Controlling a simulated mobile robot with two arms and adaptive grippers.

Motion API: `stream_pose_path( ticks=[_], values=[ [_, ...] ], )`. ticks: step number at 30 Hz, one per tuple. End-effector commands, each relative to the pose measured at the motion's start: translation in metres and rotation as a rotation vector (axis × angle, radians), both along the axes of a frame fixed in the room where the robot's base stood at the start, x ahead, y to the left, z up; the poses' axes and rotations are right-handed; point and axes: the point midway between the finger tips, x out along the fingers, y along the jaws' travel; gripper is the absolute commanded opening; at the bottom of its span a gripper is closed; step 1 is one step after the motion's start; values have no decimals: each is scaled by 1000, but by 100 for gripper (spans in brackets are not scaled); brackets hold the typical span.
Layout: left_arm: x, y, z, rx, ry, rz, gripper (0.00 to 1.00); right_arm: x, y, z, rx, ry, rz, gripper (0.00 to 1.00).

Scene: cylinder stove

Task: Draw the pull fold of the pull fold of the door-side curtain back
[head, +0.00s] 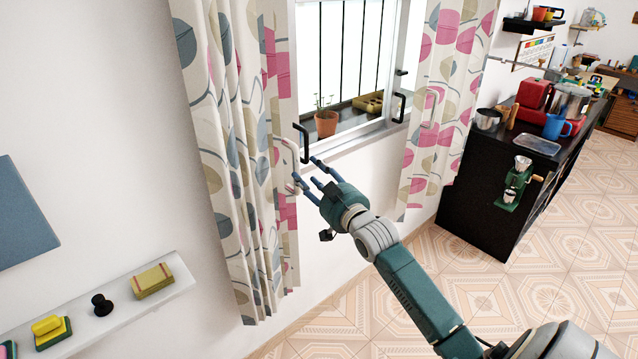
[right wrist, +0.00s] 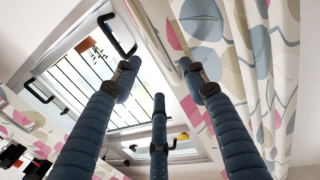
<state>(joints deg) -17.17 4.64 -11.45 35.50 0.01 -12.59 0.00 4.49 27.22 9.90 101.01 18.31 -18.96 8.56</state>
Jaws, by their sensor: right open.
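Two floral curtains hang beside the window: a left curtain (head: 235,150) and a right curtain (head: 440,110). No door shows, so I cannot tell which is door-side. The left curtain has a pale upright pull fold (head: 290,158) at its window-side edge; the right curtain has a similar one (head: 430,107). My right gripper (head: 306,176) is open with its fingers by the left curtain's pull fold; I cannot tell if they touch it. In the right wrist view the fingers (right wrist: 159,76) are spread and empty, with the floral curtain (right wrist: 235,50) behind on the right. My left gripper is out of view.
The window has a black handle (head: 304,143) close to my right fingers. A potted plant (head: 326,122) stands on the sill. A wall shelf (head: 100,310) holds sponges at lower left. A black counter (head: 490,190) stands right; the tiled floor (head: 540,290) before it is clear.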

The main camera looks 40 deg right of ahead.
Motion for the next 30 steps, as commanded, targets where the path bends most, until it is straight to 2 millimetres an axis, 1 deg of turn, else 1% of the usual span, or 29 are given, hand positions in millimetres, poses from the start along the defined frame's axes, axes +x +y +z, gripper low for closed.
stream_pose_path(
  ticks=[1, 3, 6, 9, 13, 27, 29, 30],
  values=[
    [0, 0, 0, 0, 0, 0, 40, -11, 2, -1, 0, 2, 0, 43],
    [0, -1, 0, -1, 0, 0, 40, -23, 3, -1, 0, 3, 0, 43],
    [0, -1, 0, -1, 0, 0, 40, -36, 5, -1, 1, 2, 0, 43],
    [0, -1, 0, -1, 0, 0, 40, -43, 5, 0, 1, 1, 0, 43],
    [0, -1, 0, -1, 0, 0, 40, -47, 5, 0, 1, 1, -1, 43],
    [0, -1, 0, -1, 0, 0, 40, -47, 6, 0, 1, 1, 0, 43],
    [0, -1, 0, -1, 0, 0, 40, -47, 5, -4, 2, 6, -1, 43],
    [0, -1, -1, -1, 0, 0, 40, -46, 5, -11, 4, 17, -3, 43]
  ],
)
